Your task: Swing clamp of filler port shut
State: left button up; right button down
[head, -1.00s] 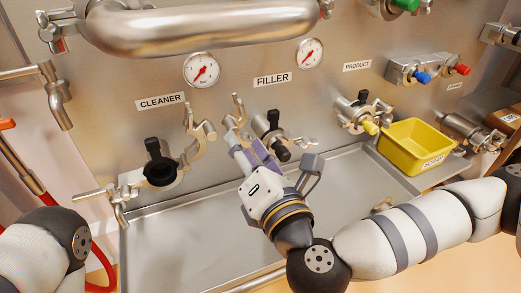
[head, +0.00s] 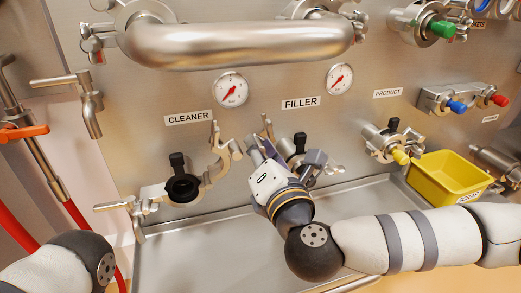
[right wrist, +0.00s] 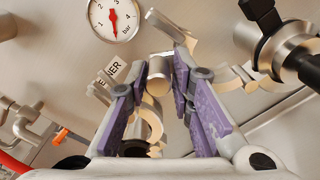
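The filler port (head: 298,148), with its black-handled valve, is on the steel panel below the FILLER label. It also shows at the upper right of the right wrist view (right wrist: 285,48). Its metal clamp (head: 267,126) hangs open to the left of the port. In the right wrist view the clamp's curved arm (right wrist: 236,80) shows behind the fingers. My right gripper (right wrist: 161,68) is at the clamp, its purple-padded fingers apart on either side of a short metal cylinder (right wrist: 159,76). Contact is unclear. In the head view my right gripper (head: 281,153) partly hides port and clamp. My left gripper is out of view.
The cleaner port (head: 184,188), with its own open clamp (head: 218,160), is to the left. The product port (head: 385,142) and a yellow bin (head: 449,178) are to the right. A thick horizontal pipe (head: 240,45) runs above. A steel tray (head: 220,245) lies below.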

jog(key=shift+w+r, duration=0.2)
jog(key=shift+r, duration=0.25)
